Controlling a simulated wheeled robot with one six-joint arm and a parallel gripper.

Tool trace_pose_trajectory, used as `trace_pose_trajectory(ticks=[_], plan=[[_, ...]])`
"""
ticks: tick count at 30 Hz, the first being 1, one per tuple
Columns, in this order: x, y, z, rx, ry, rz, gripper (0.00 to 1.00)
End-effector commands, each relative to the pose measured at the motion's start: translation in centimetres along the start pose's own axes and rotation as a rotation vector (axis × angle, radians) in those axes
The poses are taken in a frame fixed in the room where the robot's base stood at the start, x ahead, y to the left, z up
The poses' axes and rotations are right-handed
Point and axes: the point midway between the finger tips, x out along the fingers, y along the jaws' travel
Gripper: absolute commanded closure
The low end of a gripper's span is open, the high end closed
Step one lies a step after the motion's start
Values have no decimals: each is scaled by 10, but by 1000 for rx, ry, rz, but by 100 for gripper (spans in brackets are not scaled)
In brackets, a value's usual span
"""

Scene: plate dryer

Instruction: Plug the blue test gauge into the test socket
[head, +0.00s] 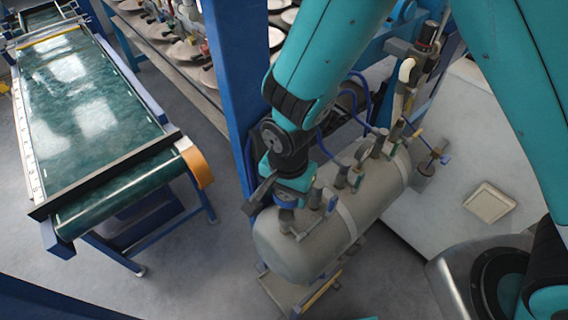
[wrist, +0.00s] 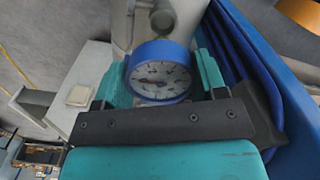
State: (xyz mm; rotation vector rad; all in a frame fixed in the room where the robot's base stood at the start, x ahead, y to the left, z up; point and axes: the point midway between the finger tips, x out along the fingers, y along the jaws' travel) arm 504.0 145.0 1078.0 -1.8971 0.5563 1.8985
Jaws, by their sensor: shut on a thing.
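The blue test gauge (wrist: 160,72) has a round white dial and a blue rim. In the wrist view it sits between the two teal fingers of my gripper (wrist: 161,80), which is shut on it. The dial faces the wrist camera. In the head view my gripper (head: 290,193) is over the near end of the grey tank (head: 275,242), close to its top fittings, and largely hides the gauge. A grey fitting (wrist: 163,18) shows just beyond the gauge in the wrist view. I cannot tell which fitting is the test socket, or whether the gauge touches it.
Several upright fittings (head: 358,178) and blue hoses line the tank's top. A blue post (head: 238,80) stands close left of my arm. A green conveyor (head: 95,120) is at the left, with open floor (head: 190,265) between. A pale panel (head: 450,190) is at the right.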

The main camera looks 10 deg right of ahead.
Motion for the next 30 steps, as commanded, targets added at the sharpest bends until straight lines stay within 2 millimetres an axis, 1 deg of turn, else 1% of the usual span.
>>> trace_pose_trajectory(ticks=[5, 8, 18, 21, 25, 30], plan=[[4, 0, 0, 1, 0, 0, 62], [11, 1, -1, 2, 0, 0, 62], [46, 0, 0, 1, 0, 0, 62], [54, 0, 0, 0, 0, 0, 62], [58, 0, 0, -1, 0, -1, 62], [58, 0, 0, -1, 0, -1, 62]])
